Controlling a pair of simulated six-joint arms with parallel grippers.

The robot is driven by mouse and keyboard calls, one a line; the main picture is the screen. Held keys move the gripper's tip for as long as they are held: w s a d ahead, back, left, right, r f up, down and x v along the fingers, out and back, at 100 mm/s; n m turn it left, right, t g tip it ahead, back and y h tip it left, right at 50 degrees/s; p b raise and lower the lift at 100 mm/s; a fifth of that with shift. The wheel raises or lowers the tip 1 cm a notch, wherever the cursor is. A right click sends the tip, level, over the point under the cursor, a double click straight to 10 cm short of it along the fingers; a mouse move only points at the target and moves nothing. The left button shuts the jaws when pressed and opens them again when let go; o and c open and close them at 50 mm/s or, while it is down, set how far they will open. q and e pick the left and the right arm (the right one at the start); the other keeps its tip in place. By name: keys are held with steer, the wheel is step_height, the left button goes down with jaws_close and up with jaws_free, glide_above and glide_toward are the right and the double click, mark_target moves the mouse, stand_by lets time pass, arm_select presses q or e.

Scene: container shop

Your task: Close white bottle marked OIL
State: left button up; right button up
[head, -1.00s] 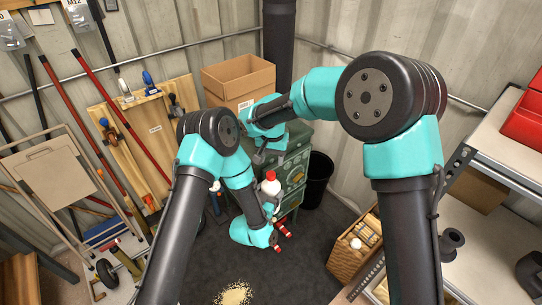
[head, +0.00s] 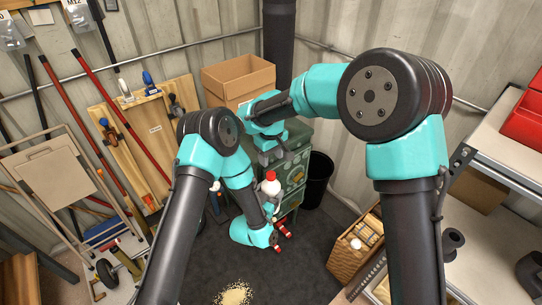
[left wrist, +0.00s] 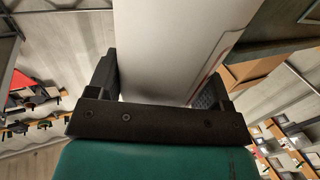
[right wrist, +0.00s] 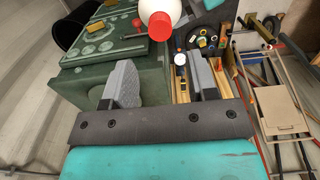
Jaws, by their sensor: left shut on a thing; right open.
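The white bottle (head: 267,188) stands roughly upright in my left gripper (head: 270,207), low in front of the green cabinet. In the left wrist view its white body (left wrist: 170,45) fills the space between the two fingers. A red cap (head: 270,175) shows at its top; whether it is fully seated cannot be told, and the label is not readable. My right gripper (head: 268,158) is just above the bottle, open and empty. In the right wrist view the red cap (right wrist: 159,27) lies just beyond the gap between the open fingers (right wrist: 161,66), apart from them.
The green cabinet (head: 298,165) stands close behind the grippers, with an open cardboard box (head: 238,78) behind it. A black bin (head: 318,180) is to its right. A wicker basket (head: 346,262) sits at lower right. The dark floor (head: 200,262) in front is mostly clear.

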mark_target(271, 173)
steer(key=shift+f, duration=0.1)
steer(key=shift+f, duration=3.9)
steer(key=shift+c, duration=0.3)
steer(key=c, duration=0.9)
steer(key=shift+m, duration=0.9)
steer(key=o, duration=1.1)
steer(key=shift+r, duration=0.1)
